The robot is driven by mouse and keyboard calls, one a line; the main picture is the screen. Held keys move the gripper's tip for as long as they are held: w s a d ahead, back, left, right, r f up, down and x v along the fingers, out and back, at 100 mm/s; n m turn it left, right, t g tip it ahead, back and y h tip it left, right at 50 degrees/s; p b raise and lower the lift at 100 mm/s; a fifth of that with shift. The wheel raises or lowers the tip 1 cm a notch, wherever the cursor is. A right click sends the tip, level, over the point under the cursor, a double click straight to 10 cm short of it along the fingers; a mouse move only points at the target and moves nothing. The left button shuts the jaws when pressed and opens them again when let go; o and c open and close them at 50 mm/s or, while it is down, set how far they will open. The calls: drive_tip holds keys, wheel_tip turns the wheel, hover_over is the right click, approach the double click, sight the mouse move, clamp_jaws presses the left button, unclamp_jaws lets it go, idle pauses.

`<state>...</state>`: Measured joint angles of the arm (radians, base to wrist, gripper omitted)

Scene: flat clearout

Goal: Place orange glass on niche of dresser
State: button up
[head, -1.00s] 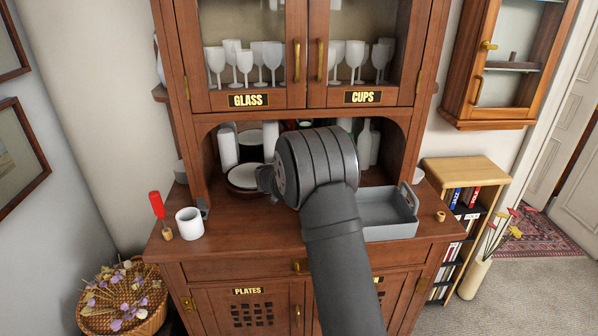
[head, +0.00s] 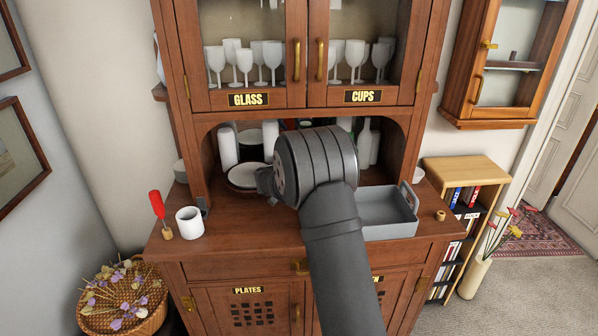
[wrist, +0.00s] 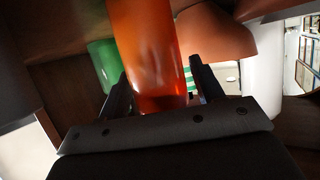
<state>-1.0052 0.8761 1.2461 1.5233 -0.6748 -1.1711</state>
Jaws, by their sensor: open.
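The orange glass (wrist: 147,50) stands large in the wrist view, its lower part between the two fingers of my gripper (wrist: 159,70). The fingers are open, one on each side of the glass; I cannot tell whether either touches it. In the head view the glass is hidden behind my arm, and only a small part of my gripper (head: 268,186) shows at the niche of the dresser (head: 205,150). The niche is the arched opening below the glass doors.
Plates (head: 243,176) and white bottles (head: 228,148) stand in the niche. A grey tray (head: 388,215) lies right of my arm. A white cup (head: 189,222) and a red-handled tool (head: 158,207) stand at the left. A green object (wrist: 104,62) is close behind the glass.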

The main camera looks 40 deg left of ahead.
drive_tip(key=v, duration=1.1)
drive_tip(key=shift+s, duration=0.3)
drive_tip(key=shift+d, duration=0.1)
drive_tip(key=x, duration=1.2)
drive_tip(key=shift+w+r, duration=0.1)
drive_tip(key=shift+r, duration=1.2)
drive_tip(key=shift+f, duration=0.15)
